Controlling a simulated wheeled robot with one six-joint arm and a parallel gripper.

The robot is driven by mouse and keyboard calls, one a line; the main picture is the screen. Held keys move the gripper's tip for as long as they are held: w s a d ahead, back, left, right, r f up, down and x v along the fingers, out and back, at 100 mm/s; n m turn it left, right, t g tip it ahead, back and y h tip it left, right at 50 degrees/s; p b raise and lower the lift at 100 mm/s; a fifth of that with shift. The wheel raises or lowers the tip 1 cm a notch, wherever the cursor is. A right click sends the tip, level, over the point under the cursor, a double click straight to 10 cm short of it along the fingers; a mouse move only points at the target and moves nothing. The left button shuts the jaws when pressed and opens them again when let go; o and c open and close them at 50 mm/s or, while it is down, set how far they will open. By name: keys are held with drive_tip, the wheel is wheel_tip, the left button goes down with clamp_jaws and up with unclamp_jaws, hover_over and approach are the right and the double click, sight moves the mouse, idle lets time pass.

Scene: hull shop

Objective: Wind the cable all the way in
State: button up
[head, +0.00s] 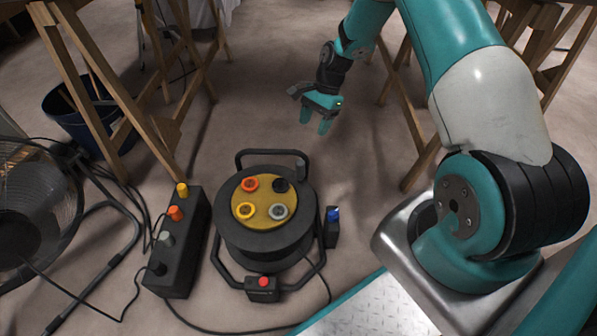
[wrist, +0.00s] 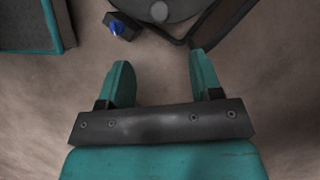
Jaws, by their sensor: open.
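A black cable reel (head: 265,238) with a yellow face carrying several coloured sockets stands on the floor in its tubular frame. A small box with a red button (head: 263,282) sits at the front of the frame. A small black box with a blue knob (head: 333,215) is at the reel's right side; the blue knob also shows in the wrist view (wrist: 117,28). A black cable (head: 240,331) runs along the floor in front of the reel. My gripper (head: 315,122) is open and empty, in the air behind the reel and apart from it. Its fingers show in the wrist view (wrist: 158,85).
A black power strip (head: 182,250) with several coloured plugs lies left of the reel. A large fan (head: 30,215) and a dark blue bucket (head: 85,115) stand further left. Wooden trestles (head: 110,90) rise on both sides. Bare floor lies behind the reel.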

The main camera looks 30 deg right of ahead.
sight(297, 176)
drive_tip(key=b+x, duration=0.6)
drive_tip(key=x, duration=1)
drive_tip(key=shift+f, duration=0.1)
clamp_jaws()
